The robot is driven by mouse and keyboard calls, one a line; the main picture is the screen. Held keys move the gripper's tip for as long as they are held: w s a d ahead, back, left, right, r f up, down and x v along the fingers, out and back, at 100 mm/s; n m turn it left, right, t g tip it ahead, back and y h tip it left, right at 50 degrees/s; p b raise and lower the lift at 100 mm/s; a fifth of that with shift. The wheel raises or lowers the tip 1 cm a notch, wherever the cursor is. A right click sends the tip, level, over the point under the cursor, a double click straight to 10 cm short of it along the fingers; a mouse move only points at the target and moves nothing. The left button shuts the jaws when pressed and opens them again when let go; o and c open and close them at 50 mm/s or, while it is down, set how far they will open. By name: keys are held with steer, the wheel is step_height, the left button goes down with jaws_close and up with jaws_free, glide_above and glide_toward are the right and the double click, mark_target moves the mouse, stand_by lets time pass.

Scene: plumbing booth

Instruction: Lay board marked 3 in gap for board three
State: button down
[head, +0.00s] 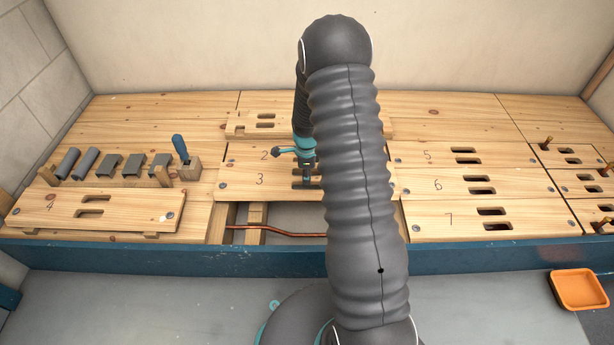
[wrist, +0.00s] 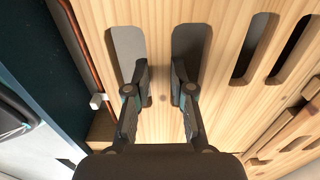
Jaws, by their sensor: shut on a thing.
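Board 3 (head: 236,183) is a pale wooden board with its number on the left and two slots in the middle. My gripper (head: 307,178) is over those slots. In the wrist view the fingers (wrist: 160,85) reach down at the two slots and are closed on the strip of board 3 (wrist: 161,125) between them. An open gap (head: 290,217) lies just in front of the board's front edge, with a grey floor and a copper pipe (head: 270,231) along it. My arm hides the board's right part and the gap's right part. I cannot tell how high the board is.
Board 2 (head: 235,155) lies behind board 3. Boards 5 (head: 412,152), 6 (head: 415,182) and 7 (head: 425,222) lie to the right. Board 4 (head: 130,205) rests on battens at the left. A blue edge (head: 150,255) runs along the front.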

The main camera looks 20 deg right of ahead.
steer(key=shift+f+b, duration=1.3)
steer(key=shift+f, duration=0.45)
stand_by(0.7)
steer(key=c, duration=0.9)
jaws_free()
step_height(320, 180, up, 12)
